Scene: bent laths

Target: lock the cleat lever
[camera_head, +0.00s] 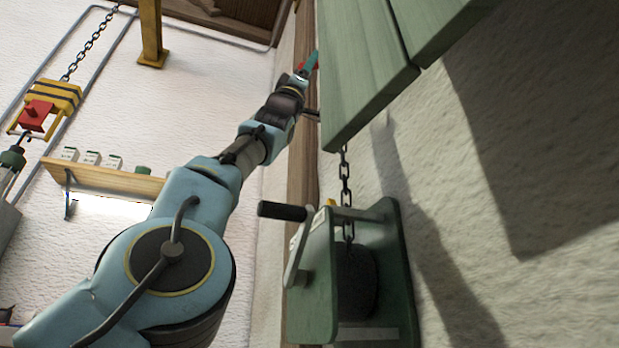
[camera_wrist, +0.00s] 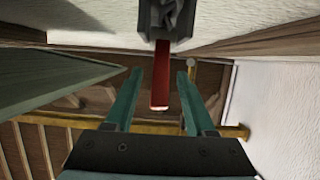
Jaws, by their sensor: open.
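The cleat lever (camera_wrist: 160,80) is a red bar in the wrist view. It hangs from a dark grey cleat housing (camera_wrist: 167,22) at the top of that view. My gripper (camera_wrist: 158,76) is open, with its two teal fingers on either side of the red bar and a gap showing on both sides. In the head view my gripper (camera_head: 310,62) is high up beside the wooden post, with a little red at its fingers. The cleat housing cannot be made out in the head view.
Green boards (camera_head: 360,75) hang close to the right of my gripper. A green winch (camera_head: 345,265) with a crank and chain stands below. A shelf (camera_head: 105,178) and a yellow hoist block (camera_head: 55,95) are at the left. A yellow pipe (camera_wrist: 60,121) crosses the wrist view.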

